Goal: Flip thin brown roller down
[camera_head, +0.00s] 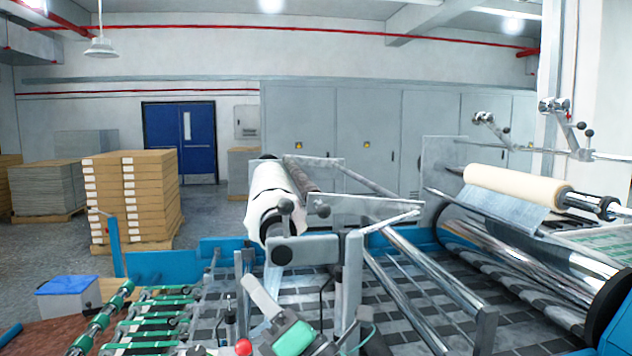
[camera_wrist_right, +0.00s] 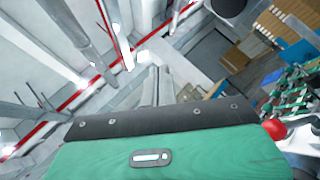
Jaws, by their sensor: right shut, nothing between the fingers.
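The thin brown roller (camera_head: 302,174) lies raised beside the thick white roll (camera_head: 271,190) in the head view, on its right, running away from me. Dark round knobs (camera_head: 285,206) show near the white roll's front end. My right gripper (camera_head: 250,284) is low in the middle of the head view, in front of and below the rolls, apart from them. Its pale fingers are shut and empty and point up and left. In the right wrist view the pale fingers (camera_wrist_right: 155,88) rise behind a dark strip and green body. My left gripper does not show.
A grey post (camera_head: 352,285) stands right of my right gripper. A cream roll (camera_head: 514,185) and a large chrome roller (camera_head: 510,255) are at the right. A red ball (camera_head: 243,347) is close to the gripper and shows in the wrist view (camera_wrist_right: 275,130). Stacked boxes (camera_head: 130,198) stand behind left.

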